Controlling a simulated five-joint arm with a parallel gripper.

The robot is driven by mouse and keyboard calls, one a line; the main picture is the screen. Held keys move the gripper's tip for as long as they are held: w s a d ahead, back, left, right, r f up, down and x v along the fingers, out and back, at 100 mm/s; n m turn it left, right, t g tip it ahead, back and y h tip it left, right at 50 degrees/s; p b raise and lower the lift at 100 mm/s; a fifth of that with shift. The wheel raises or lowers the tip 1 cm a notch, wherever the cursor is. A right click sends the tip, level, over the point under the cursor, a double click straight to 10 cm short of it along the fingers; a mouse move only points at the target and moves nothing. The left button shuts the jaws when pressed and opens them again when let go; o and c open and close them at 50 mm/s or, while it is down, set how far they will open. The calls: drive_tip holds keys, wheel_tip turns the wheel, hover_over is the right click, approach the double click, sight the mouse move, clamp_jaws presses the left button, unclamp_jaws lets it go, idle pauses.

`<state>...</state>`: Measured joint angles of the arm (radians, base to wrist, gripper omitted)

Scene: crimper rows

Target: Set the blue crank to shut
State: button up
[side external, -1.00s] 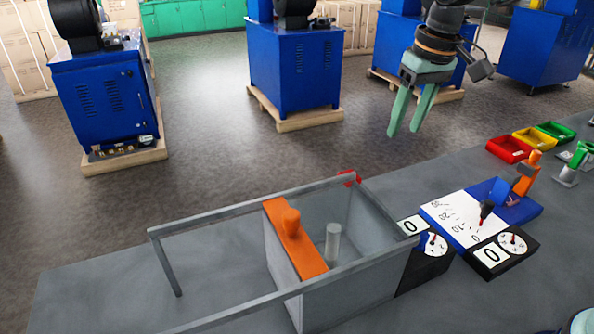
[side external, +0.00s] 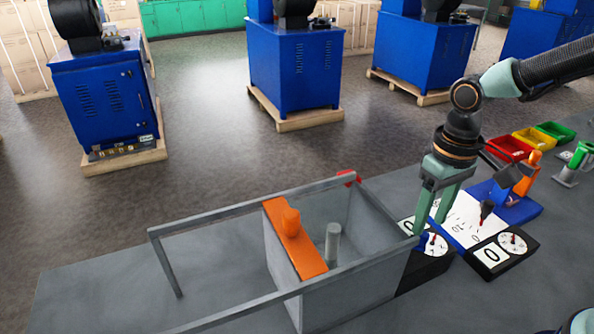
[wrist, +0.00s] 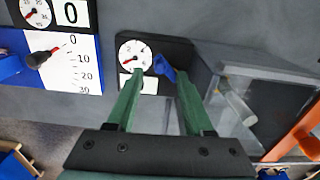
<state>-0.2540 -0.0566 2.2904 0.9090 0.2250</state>
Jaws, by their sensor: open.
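The blue crank (wrist: 164,68) shows in the wrist view on a black box (wrist: 185,47), beside a round white dial (wrist: 134,55) with a red needle. My gripper (wrist: 160,73) is open, its two green fingers coming from below with the crank between the fingertips in the picture. I cannot tell whether either finger touches it. In the side view my gripper (side external: 429,232) points down over the same black box (side external: 428,268), and its fingers and the grey enclosure hide much of it. The crank is not clearly visible there.
A grey clear-sided enclosure (side external: 350,278) with an orange panel (side external: 297,245) and rails stands close beside the box. On the other side are a white scale plate (side external: 463,217) with a black-handled lever (side external: 487,209) and another dial box (side external: 503,252). Red, yellow and green bins lie farther back.

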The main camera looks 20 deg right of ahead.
sight(425, 235)
drive_tip(key=shift+f, duration=1.6)
clamp_jaws()
drive_tip(key=shift+a+m, duration=0.1)
drive_tip(key=shift+m, duration=0.2)
drive_tip(key=m, duration=0.2)
drive_tip(key=s+a+m, duration=0.1)
drive_tip(key=m, duration=0.1)
drive_tip(key=shift+a, duration=0.1)
drive_tip(key=shift+s+a+m, duration=0.1)
drive_tip(key=shift+a+m, duration=0.3)
drive_tip(key=shift+m, duration=0.8)
drive_tip(key=shift+a+m, duration=0.35)
drive_tip(key=shift+m, duration=0.85)
